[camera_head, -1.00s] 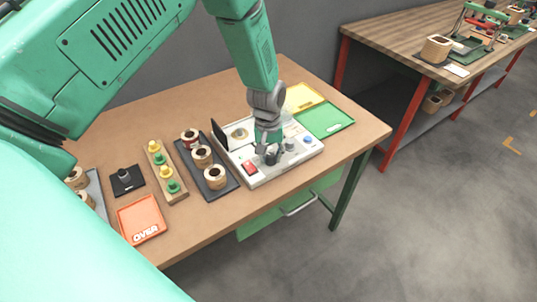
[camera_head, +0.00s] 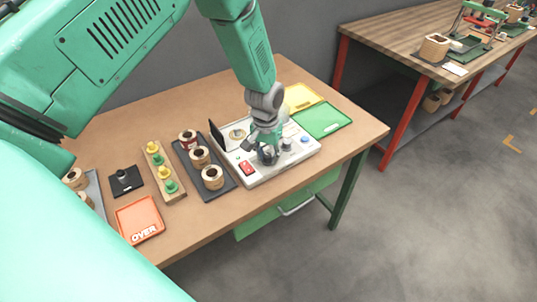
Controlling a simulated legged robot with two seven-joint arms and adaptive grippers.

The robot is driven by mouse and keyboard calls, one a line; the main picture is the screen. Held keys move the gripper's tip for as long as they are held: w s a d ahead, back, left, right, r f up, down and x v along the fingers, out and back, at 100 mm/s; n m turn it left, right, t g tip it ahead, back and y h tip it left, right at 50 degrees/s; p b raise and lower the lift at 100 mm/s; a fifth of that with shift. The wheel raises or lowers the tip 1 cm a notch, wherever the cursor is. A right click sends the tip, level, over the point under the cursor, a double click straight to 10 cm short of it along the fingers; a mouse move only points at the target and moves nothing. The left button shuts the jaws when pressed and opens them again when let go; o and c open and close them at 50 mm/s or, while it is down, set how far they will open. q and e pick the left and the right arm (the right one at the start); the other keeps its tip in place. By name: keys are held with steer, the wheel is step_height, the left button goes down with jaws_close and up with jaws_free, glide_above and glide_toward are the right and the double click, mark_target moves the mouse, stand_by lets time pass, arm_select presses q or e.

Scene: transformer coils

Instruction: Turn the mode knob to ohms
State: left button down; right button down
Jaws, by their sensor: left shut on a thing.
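My left gripper (camera_head: 267,157) points down at the panel's front middle and is shut on a dark knob (camera_head: 269,159). The fingers hide most of that knob, and its pointer and any labels cannot be read. My right gripper is not in view.
A black tray with several coils (camera_head: 222,190) is left of the panel. A peg board (camera_head: 180,197) and an orange tray (camera_head: 120,215) lie farther left. Yellow (camera_head: 303,97) and green trays (camera_head: 336,117) lie behind right. A black plate (camera_head: 212,127) stands upright at the panel's back left.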

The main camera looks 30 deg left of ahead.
mark_target(267, 153)
arm_select(q)
steer(key=m, duration=0.3)
steer(key=shift+w, duration=0.15)
steer(key=shift+d+m, duration=0.1)
steer(key=shift+m, duration=2.1)
steer(key=c, duration=1.3)
jaws_free()
steer(key=shift+r, duration=0.2)
step_height(267, 153, up, 12)
steer(key=shift+a+f, duration=0.25)
steer(key=shift+a, duration=0.05)
